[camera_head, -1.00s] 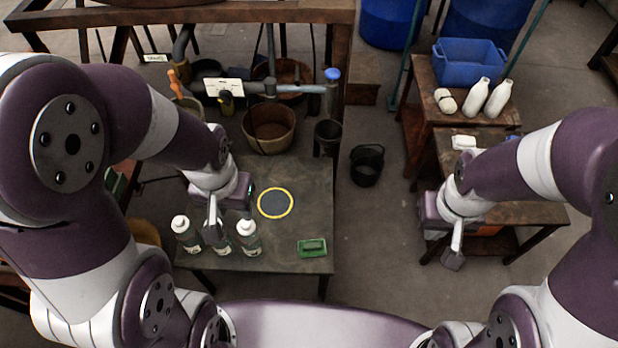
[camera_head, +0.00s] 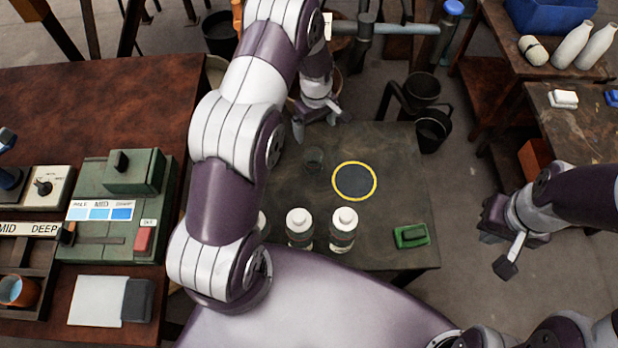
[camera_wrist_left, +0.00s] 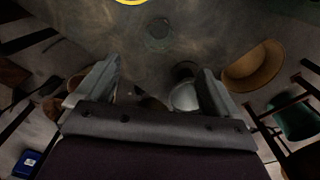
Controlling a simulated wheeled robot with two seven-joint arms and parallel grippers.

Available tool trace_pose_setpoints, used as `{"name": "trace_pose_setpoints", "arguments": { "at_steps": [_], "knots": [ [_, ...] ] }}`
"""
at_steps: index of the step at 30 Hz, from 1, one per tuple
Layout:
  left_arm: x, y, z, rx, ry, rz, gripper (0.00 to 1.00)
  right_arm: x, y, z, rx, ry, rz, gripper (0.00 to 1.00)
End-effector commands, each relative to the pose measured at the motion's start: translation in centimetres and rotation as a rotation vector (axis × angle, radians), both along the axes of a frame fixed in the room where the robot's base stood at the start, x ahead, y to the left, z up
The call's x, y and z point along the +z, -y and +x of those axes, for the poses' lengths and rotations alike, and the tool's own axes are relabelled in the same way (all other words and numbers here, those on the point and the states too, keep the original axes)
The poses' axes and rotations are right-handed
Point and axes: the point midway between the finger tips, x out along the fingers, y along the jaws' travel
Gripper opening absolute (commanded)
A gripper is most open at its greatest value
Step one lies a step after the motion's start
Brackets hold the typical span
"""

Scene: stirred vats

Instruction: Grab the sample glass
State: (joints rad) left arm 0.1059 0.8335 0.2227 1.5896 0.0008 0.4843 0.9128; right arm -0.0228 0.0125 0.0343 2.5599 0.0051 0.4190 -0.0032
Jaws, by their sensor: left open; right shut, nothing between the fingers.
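A small dark see-through glass (camera_head: 313,158), which I take to be the sample glass, stands on the dark table (camera_head: 400,160) left of a yellow-ringed disc (camera_head: 354,181). It also shows faintly in the left wrist view (camera_wrist_left: 158,30), beyond the fingers. My left gripper (camera_head: 320,124) is open near the table's far edge, behind the glass and apart from it; its spread fingers show in the left wrist view (camera_wrist_left: 158,70). My right gripper (camera_head: 508,262) is shut and empty, off the table's right side.
White-capped bottles (camera_head: 300,228) stand at the table's near edge. A green item (camera_head: 411,236) lies near the right corner. Black buckets (camera_head: 432,130) stand on the floor beyond the table. A control bench (camera_head: 120,225) is at left. The table's right part is mostly clear.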

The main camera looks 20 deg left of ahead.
Motion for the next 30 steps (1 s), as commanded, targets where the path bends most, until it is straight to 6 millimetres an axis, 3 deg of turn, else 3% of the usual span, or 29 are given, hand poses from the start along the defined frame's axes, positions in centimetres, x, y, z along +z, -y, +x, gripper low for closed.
{"name": "trace_pose_setpoints", "arguments": {
  "at_steps": [1, 3, 9, 24, 30],
  "knots": [
    [-4.7, -0.5, 0.6, 0.066, -0.006, 0.000, 0.95, -2.9, 0.0, 0.0, 0.000, 0.002, 0.000, 0.00],
    [-7.2, -0.9, 1.1, 0.136, -0.011, 0.000, 0.95, -3.5, 0.0, 0.0, 0.000, 0.002, 0.000, 0.00],
    [-11.9, -1.1, 1.3, 0.180, -0.015, 0.000, 0.95, -3.9, 0.0, 0.0, 0.000, 0.003, 0.000, 0.00],
    [-19.7, -0.8, 0.9, 0.175, -0.012, 0.000, 0.95, -5.2, 0.0, 0.0, 0.000, 0.002, 0.000, 0.00],
    [-20.1, -0.8, 0.9, 0.175, -0.011, 0.000, 0.95, -5.1, 0.0, 0.0, 0.000, 0.002, 0.000, 0.00]
  ]
}}
